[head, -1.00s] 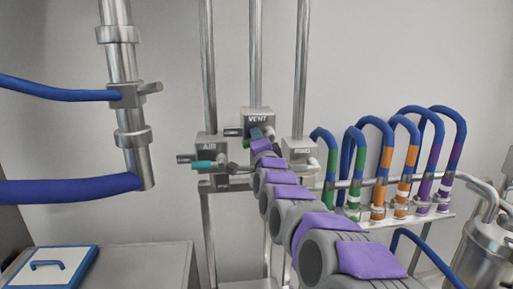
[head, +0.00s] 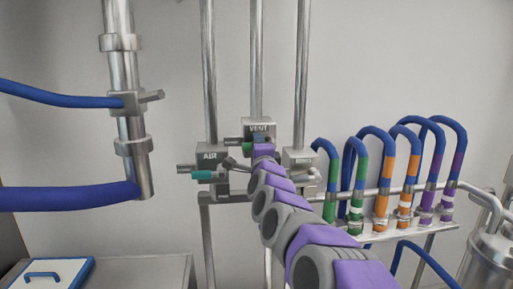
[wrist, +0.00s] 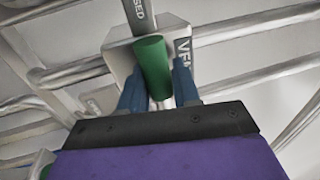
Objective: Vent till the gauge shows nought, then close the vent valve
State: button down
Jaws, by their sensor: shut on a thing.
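The vent valve is a grey block marked VENT (head: 258,127) on the middle upright pipe. My gripper (wrist: 158,85) is shut on this handle; in the head view my gripper (head: 262,142) covers part of the valve. The wrist view shows the letters "SED" on a grey strip beyond the handle. No gauge is visible in either view.
An AIR valve (head: 210,156) with a teal handle stands close on the left. Another valve block (head: 299,157) stands close on the right. Colour-banded hoses (head: 375,135) rise from a rack at right. A thick steel pipe (head: 125,90) with blue hoses is at left.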

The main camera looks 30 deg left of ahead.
jog(key=c, duration=1.1)
grip_release()
jog(key=shift+f, duration=0.3)
jog(key=shift+o, duration=0.8)
jog(key=shift+w+r, duration=0.1)
jog(key=shift+w, duration=0.05)
jog(key=b+v, duration=0.3)
jog(key=v, duration=1.4)
